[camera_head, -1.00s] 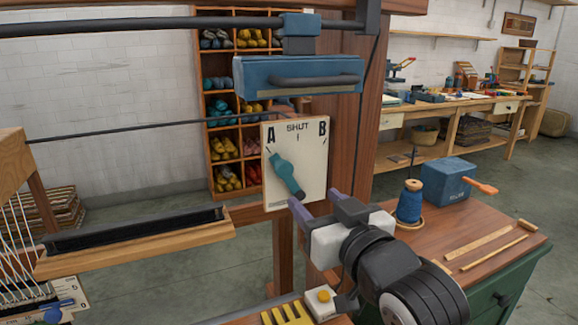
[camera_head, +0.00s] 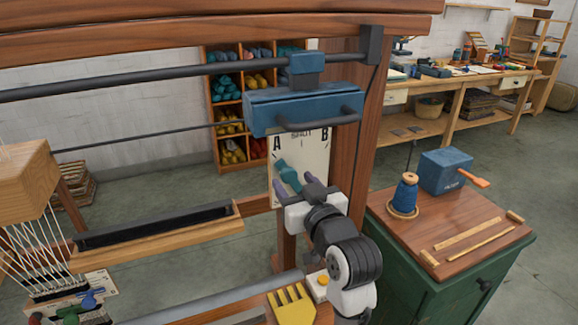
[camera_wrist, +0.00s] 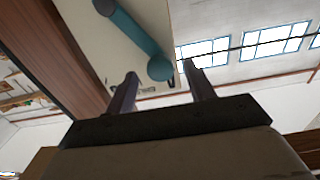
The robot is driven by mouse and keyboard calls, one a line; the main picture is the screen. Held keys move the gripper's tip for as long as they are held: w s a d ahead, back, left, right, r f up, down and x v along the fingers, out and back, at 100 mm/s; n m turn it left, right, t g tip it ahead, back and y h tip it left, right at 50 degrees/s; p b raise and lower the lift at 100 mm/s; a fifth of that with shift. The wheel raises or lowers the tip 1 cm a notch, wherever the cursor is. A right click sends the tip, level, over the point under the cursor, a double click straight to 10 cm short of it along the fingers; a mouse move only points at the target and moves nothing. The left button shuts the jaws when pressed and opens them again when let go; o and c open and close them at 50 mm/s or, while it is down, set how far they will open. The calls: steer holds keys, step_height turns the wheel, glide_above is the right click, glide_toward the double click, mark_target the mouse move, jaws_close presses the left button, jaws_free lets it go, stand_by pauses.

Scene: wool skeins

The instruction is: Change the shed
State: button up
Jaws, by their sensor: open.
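The white panel (camera_head: 318,152) on the loom post is marked A, SHUT and B. A teal lever (camera_head: 287,170) on it slants, its upper end towards the A side. My gripper (camera_head: 294,183) is in front of the panel's lower part and hides the lever's lower end. In the wrist view the lever (camera_wrist: 138,38) crosses the panel (camera_wrist: 95,45), and its rounded near end shows between the tips of my open gripper (camera_wrist: 160,72). I cannot tell whether the fingers touch it.
A blue beam block (camera_head: 300,105) with a dark handle hangs just above the panel. The wooden ledge (camera_head: 160,235) and white warp threads (camera_head: 35,245) are left. A green cabinet (camera_head: 440,290) with a blue cone of yarn (camera_head: 405,193) and blue box (camera_head: 445,170) stands right.

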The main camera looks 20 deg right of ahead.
mark_target(291, 178)
steer(key=shift+w+a+p, duration=0.1)
steer(key=shift+w+p, duration=0.25)
steer(key=shift+w, duration=1.5)
jaws_close()
